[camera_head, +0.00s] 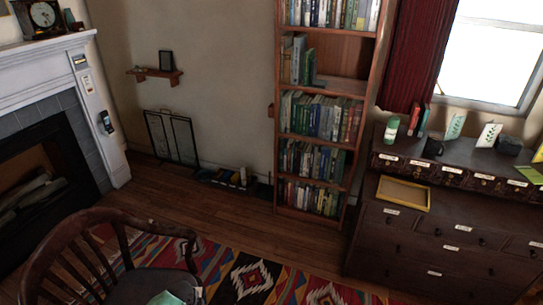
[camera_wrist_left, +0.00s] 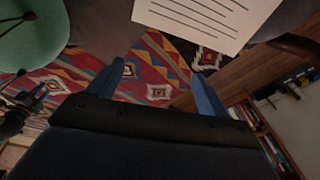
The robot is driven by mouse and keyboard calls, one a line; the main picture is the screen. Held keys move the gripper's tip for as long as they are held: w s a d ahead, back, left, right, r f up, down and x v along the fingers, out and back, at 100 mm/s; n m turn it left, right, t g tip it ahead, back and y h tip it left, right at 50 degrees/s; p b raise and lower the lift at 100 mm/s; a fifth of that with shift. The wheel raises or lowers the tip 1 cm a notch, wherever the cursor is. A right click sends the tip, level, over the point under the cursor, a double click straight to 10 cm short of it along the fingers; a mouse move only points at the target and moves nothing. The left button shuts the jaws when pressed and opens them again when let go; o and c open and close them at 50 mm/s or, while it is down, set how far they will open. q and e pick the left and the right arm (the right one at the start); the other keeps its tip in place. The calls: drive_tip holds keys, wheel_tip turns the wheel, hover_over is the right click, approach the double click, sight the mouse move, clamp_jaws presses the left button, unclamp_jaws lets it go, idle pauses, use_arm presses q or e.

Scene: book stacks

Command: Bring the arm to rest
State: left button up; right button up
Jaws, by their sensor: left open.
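My left gripper (camera_wrist_left: 157,70) shows in the left wrist view. Its two blue fingers are wide apart with nothing between them, and the patterned rug (camera_wrist_left: 150,88) lies on the floor beyond. Neither gripper shows in the head view. A dark shape with blue parts at the left edge of the left wrist view may be my right gripper, but it is too unclear to tell its jaws.
A wooden chair (camera_head: 118,226) stands at the front left. A tall bookcase (camera_head: 280,160) and a dark drawer cabinet (camera_head: 420,255) stand ahead. A lined white sheet (camera_wrist_left: 195,18) and a green round thing (camera_wrist_left: 35,35) are near the left gripper.

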use_arm(q)
drive_tip(key=s+d+f+n+b, duration=0.1)
drive_tip(key=s+f+n, duration=0.3)
drive_tip(key=s+f, duration=0.4)
drive_tip(key=s+d+f+n+b, duration=0.1)
drive_tip(key=s+d+f+n, duration=0.3)
drive_tip(key=s+f, duration=0.4)
drive_tip(key=s+d+f+n+b, duration=0.1)
drive_tip(key=s+d+f+n, duration=0.2)
drive_tip(key=s+f, duration=0.6)
drive_tip(key=s+n, duration=0.2)
drive_tip(key=s, duration=0.5)
drive_tip(key=shift+n+y, duration=0.3)
drive_tip(key=shift+y, duration=0.1)
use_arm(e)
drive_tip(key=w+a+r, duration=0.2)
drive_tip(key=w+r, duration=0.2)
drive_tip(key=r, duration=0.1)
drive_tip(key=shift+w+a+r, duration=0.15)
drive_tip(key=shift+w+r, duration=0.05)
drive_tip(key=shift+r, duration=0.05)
